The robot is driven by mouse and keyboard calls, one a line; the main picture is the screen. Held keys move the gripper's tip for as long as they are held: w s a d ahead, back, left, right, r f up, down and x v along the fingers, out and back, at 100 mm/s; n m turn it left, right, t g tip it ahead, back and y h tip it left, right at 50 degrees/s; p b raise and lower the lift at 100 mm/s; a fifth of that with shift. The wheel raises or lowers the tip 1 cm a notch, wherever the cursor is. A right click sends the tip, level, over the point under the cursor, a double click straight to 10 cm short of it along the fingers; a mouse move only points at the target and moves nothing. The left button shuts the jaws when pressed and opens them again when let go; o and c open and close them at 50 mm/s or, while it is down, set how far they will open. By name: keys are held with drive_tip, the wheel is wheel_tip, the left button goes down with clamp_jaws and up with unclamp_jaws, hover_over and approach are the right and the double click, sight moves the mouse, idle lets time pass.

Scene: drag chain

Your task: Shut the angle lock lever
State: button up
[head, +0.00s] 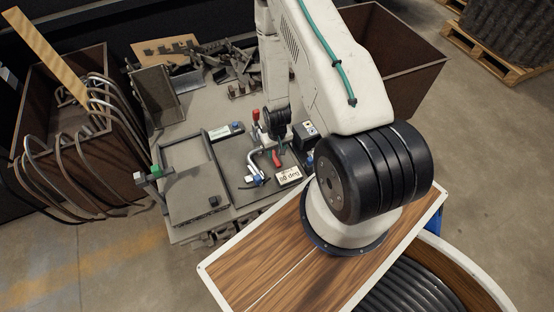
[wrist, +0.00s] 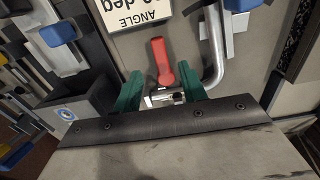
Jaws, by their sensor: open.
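The angle lock lever (wrist: 161,62) is a short red handle in the middle of the wrist view. It rises from a small metal pivot (wrist: 165,97) between my gripper's green fingers. My gripper (wrist: 162,88) is open, with one finger on each side of the pivot; contact cannot be told. In the head view the red lever (head: 276,158) lies beside the white angle sign (head: 288,176), and my gripper (head: 279,143) is just above it, partly hidden by dark wrist parts. The sign (wrist: 135,12) appears upside down in the wrist view.
A bent metal tube (wrist: 214,45) runs close beside the lever. A second red handle (head: 256,115) and a blue-ended clamp (head: 254,179) stand nearby on the bench. A flat framed tray (head: 195,190) lies left. Scrap parts (head: 238,70) pile behind.

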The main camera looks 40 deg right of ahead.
sight(277, 161)
wheel_tip(277, 161, down, 7)
drive_tip(key=shift+r, duration=0.15)
clamp_jaws()
